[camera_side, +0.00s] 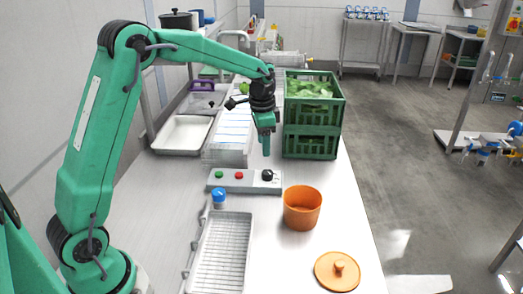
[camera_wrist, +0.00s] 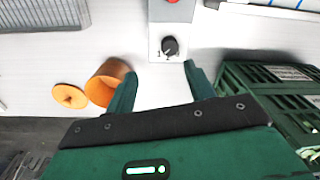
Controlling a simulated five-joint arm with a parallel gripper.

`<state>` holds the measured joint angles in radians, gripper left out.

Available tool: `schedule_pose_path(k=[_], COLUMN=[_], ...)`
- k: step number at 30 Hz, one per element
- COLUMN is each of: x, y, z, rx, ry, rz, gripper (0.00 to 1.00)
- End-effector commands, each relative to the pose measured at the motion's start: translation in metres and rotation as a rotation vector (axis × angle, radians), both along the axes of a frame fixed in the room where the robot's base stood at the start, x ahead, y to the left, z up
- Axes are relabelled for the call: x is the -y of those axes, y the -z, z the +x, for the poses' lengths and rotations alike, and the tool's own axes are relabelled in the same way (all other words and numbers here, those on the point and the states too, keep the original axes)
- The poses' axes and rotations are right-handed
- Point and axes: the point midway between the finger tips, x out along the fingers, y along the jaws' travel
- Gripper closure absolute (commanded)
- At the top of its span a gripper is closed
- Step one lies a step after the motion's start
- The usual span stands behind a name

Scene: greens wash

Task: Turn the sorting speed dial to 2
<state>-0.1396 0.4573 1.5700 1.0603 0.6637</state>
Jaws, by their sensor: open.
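The sorting speed dial (camera_side: 267,175) is a black knob at the right end of a grey control box (camera_side: 225,181) on the table. In the wrist view the dial (camera_wrist: 170,46) shows with small marks around it, too small to read surely. My gripper (camera_side: 266,150) points down, just above and behind the dial in the side view. In the wrist view my gripper (camera_wrist: 158,80) has its two green fingers apart with nothing between them. The dial lies beyond the fingertips, a little right of the middle of the gap, and is not touched.
A green crate (camera_side: 311,133) of leafy greens stands right of my gripper. A red and a green button share the box. White trays stand behind.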

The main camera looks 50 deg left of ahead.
Motion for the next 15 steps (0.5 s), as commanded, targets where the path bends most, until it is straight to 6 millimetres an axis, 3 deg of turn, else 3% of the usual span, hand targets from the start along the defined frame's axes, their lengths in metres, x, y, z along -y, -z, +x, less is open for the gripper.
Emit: schedule_pose_path(k=[6,15], x=[-0.01,-0.013], y=[0.032,0.04], z=[0.019,0.025], rx=[-0.044,-0.054], ry=[0.049,0.066], rz=[-0.005,-0.006], gripper=[0.46,0.46])
